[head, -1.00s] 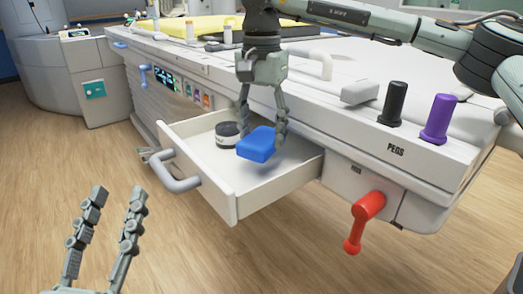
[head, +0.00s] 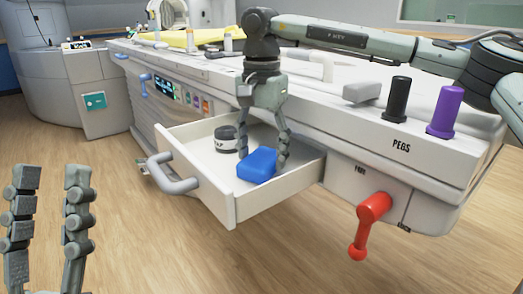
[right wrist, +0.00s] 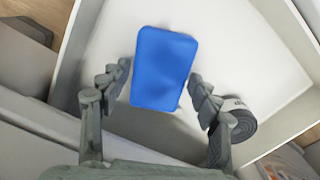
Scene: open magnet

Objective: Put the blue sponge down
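The blue sponge (head: 257,165) is inside the open white drawer (head: 222,200), low over or on its floor; I cannot tell whether it touches. My right gripper (head: 264,155) reaches down into the drawer with a finger on each side of the sponge.
The drawer handle (head: 172,178) juts out front. A red lever (head: 370,212) hangs at the right. Black (head: 396,100) and purple pegs (head: 445,112) stand on the ledge.

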